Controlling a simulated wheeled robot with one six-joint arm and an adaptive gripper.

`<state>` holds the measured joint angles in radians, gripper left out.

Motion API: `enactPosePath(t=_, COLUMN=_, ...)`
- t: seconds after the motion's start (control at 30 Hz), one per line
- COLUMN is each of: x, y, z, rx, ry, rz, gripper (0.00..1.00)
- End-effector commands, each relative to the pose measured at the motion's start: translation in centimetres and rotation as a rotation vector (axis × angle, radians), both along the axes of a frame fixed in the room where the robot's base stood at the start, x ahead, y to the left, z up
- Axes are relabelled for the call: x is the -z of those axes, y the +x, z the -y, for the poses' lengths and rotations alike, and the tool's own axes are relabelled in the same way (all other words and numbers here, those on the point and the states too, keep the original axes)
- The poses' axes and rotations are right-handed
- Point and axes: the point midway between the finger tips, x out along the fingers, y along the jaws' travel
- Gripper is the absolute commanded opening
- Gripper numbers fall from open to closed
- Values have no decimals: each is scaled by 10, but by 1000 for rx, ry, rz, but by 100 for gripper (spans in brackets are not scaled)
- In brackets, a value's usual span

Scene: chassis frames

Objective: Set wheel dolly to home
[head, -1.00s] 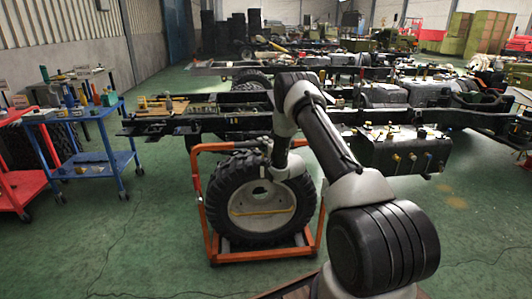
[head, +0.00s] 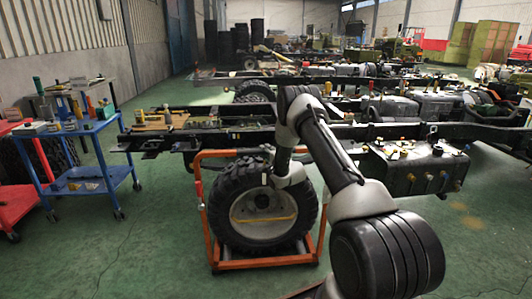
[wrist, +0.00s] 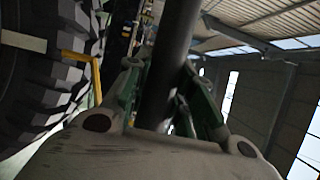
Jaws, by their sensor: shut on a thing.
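The orange wheel dolly (head: 265,263) stands on the green floor straight ahead, with a large black tyre (head: 228,205) upright in its frame. In the wrist view the tyre (wrist: 40,90) fills the left side, beside a piece of yellow-orange frame. My gripper (wrist: 165,88) is shut around a dark round bar (wrist: 176,35), which seems to be the dolly's handle. In the head view my wrist is at the dolly's upper right and hides the fingers and the grip.
A truck chassis (head: 235,138) spans the space just behind the dolly, with a dark tank (head: 425,168) at right. A blue tool cart (head: 75,187) and a red cart (head: 15,205) stand at left. The floor between blue cart and dolly is clear.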

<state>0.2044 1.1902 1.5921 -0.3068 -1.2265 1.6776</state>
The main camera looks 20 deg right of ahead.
Motion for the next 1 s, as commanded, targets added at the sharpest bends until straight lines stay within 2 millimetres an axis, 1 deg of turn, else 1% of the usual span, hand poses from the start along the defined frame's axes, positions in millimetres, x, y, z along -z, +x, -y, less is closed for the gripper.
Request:
enactPosePath(t=0.13, x=0, y=0, z=1, rx=2, ry=0, rz=-1, gripper=0)
enactPosePath(t=0.17, x=0, y=0, z=1, rx=2, ry=0, rz=-1, gripper=28)
enactPosePath(t=0.2, x=0, y=0, z=1, rx=2, ry=0, rz=-1, gripper=35)
enactPosePath(t=0.27, x=0, y=0, z=1, rx=2, ry=0, rz=0, gripper=46)
enactPosePath(t=0.57, x=0, y=0, z=1, rx=1, ry=0, rz=0, gripper=46)
enactPosePath(t=0.67, x=0, y=-5, z=1, rx=1, ry=0, rz=0, gripper=46)
enactPosePath(t=0.77, x=0, y=-19, z=3, rx=2, ry=0, rz=-1, gripper=46)
enactPosePath(t=1.0, x=0, y=-73, z=8, rx=3, ry=1, rz=-3, gripper=46)
